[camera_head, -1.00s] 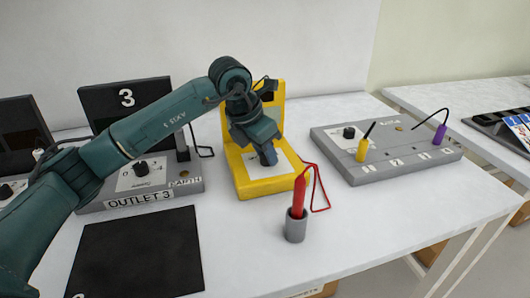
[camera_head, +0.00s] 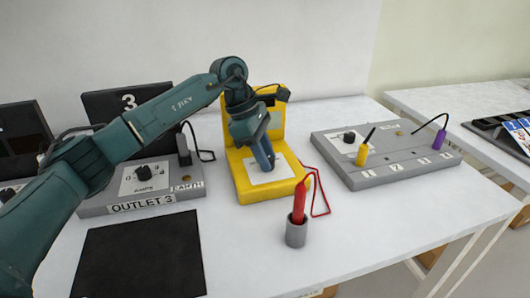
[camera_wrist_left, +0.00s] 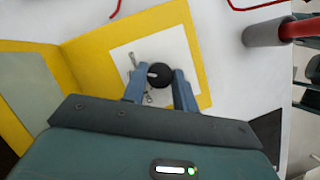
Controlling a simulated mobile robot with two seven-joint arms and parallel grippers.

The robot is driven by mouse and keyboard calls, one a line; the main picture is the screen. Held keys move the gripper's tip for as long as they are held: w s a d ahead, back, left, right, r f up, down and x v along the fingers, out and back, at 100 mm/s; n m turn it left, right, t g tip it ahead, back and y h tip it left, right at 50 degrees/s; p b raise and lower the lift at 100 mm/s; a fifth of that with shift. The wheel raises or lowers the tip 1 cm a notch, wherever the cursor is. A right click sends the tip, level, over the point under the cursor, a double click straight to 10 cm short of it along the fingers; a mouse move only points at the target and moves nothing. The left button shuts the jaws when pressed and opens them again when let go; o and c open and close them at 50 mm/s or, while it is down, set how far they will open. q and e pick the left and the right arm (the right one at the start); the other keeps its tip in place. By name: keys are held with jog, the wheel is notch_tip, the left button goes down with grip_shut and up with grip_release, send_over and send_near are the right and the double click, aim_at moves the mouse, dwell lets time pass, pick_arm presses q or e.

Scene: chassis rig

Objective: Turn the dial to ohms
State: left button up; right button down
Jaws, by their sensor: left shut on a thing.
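A yellow multimeter (camera_head: 245,190) stands on the table with its back part upright and a white panel (camera_head: 284,168) on its flat base. In the left wrist view the black round dial (camera_wrist_left: 159,76) with a light pointer mark sits on the white panel (camera_wrist_left: 183,50). My left gripper (camera_head: 267,164) points down at the panel. In the left wrist view its blue fingers (camera_wrist_left: 160,84) are on both sides of the dial, shut on it. In the head view the fingers hide the dial. The panel's markings are partly covered and too small to read. My right gripper is not in view.
A red probe (camera_head: 299,202) stands in a grey holder (camera_head: 296,233) in front, its red lead running to the meter. The outlet 3 box (camera_head: 150,203) is left. A grey box (camera_head: 400,173) with yellow and purple plugs is right. A black mat (camera_head: 140,255) lies front left.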

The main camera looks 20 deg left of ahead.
pick_arm(q)
jog(key=shift+w+m+g, duration=0.1)
jog(key=shift+m+g, duration=0.4)
jog(key=shift+m, duration=0.7)
jog(key=o, duration=1)
jog(key=shift+c, duration=0.2)
jog(key=s+p+v, duration=0.1)
jog(key=v, duration=1.2)
jog(key=shift+w, duration=0.5)
jog(key=shift+d+r, duration=0.1)
jog(key=shift+r, duration=0.05)
